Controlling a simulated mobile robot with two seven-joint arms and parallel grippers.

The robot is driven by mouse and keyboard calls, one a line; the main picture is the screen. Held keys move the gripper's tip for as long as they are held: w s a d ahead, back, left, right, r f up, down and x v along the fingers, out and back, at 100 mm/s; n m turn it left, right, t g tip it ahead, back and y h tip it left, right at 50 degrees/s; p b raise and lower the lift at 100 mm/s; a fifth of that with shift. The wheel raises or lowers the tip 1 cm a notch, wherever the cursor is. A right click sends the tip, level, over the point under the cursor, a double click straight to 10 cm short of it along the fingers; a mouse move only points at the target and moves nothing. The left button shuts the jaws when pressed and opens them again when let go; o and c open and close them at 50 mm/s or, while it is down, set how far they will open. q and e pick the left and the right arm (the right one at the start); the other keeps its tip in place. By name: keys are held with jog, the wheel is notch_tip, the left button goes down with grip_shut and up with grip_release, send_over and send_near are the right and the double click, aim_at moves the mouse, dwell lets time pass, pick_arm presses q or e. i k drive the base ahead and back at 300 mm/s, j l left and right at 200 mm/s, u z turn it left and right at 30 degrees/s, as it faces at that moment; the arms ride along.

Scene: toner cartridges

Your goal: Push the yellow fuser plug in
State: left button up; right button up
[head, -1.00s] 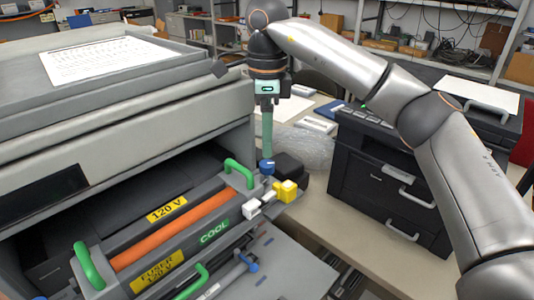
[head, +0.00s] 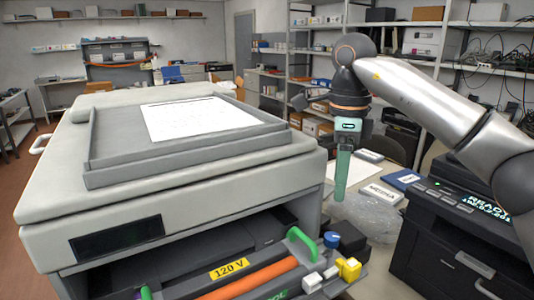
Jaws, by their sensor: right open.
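The yellow fuser plug (head: 350,268) shows low in the head view, at the right end of the fuser unit. It sits beside white connector pieces (head: 313,281); I cannot tell how deep it is seated. The fuser (head: 245,284) has an orange roller, a 120 V label and a green handle (head: 302,244). My right gripper (head: 341,194) points down, above the plug and apart from it. It is open, with nothing seen in it; its fingers overlap from this side. My left gripper is out of view.
The large grey printer (head: 190,180) fills the left, its front bay open around the fuser. A blue knob (head: 331,241) and a black block are close behind the plug. A dark printer (head: 450,245) stands at right. A clear plastic bag (head: 372,218) lies on the table between.

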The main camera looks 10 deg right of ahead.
aim_at(349, 269)
jog(key=k, duration=1)
